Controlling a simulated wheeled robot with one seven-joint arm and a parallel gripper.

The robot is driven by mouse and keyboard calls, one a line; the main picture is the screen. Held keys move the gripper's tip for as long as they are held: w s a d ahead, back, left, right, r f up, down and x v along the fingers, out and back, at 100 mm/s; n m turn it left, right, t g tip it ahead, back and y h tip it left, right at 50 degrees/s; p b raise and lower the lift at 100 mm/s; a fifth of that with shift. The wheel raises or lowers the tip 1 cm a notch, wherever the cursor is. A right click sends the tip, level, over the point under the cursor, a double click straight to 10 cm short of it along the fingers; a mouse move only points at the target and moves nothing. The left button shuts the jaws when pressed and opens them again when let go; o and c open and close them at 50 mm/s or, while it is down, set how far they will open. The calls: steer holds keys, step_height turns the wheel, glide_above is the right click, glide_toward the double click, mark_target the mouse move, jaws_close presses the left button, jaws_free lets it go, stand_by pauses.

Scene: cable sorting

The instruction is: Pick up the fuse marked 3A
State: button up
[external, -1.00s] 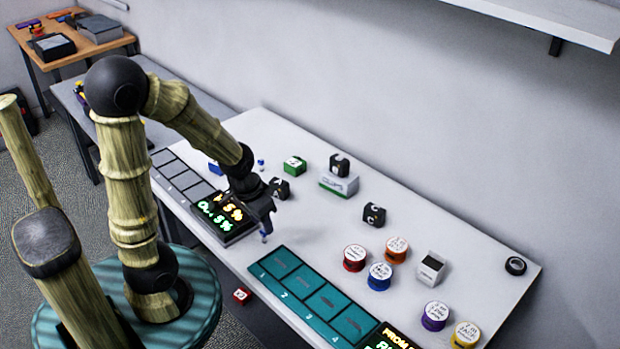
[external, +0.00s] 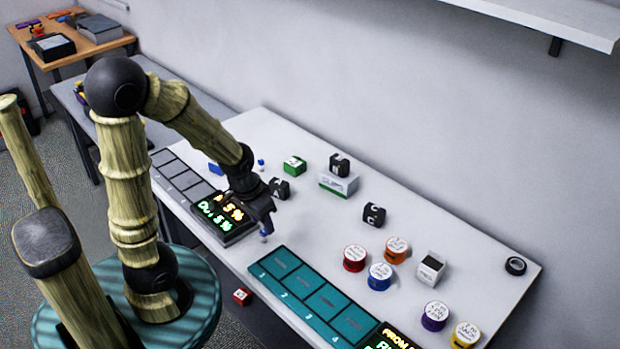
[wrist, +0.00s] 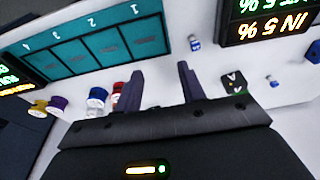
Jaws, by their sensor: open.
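A small blue and white fuse-like piece (external: 264,236) stands on the white table between the display and the teal tray; it also shows in the wrist view (wrist: 194,43). A second small blue and white piece (external: 262,162) is farther back, and it appears at the right of the wrist view (wrist: 272,80). Any marking on either is too small to read. My gripper (external: 266,220) is close to the first piece in the external view. In the wrist view my gripper (wrist: 160,80) has its fingers apart with nothing between them; the first piece lies beyond the fingertips.
The teal numbered tray (external: 280,252) lies along the front edge. A lit display (external: 225,218) is left of it. Black blocks (external: 374,214), a green block (external: 294,165), a white box (external: 431,268) and several coloured spools (external: 380,276) stand around. The table's middle is clear.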

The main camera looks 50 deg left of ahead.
steer(key=d+f+m+g+y, duration=0.1)
steer(key=f+m, duration=0.1)
steer(key=m, duration=0.1)
steer(key=w+d+f+m+g+y+b, duration=0.1)
steer(key=f+m+g+y, duration=0.1)
steer(key=m, duration=0.1)
steer(key=w+d+f+m+g+y+b, duration=0.1)
steer(key=d+m+g+y, duration=0.1)
steer(key=m, duration=0.2)
steer(key=shift+f, duration=0.4)
steer(key=m+y, duration=0.1)
steer(key=w+d+m+y, duration=0.1)
steer(key=w+m+y, duration=0.1)
steer(key=y, duration=0.1)
steer(key=shift+d+f+b, duration=0.2)
steer(key=shift+f+b, duration=0.1)
steer(key=shift+b, duration=0.05)
steer(key=w+d+m+y, duration=0.2)
steer(key=w+d+m+t+y, duration=0.1)
steer(key=m+y, duration=0.1)
steer(key=shift+d+r, duration=0.1)
steer(key=shift+r, duration=0.15)
steer(key=shift+d+r+y, duration=0.1)
steer(key=shift+y, duration=0.2)
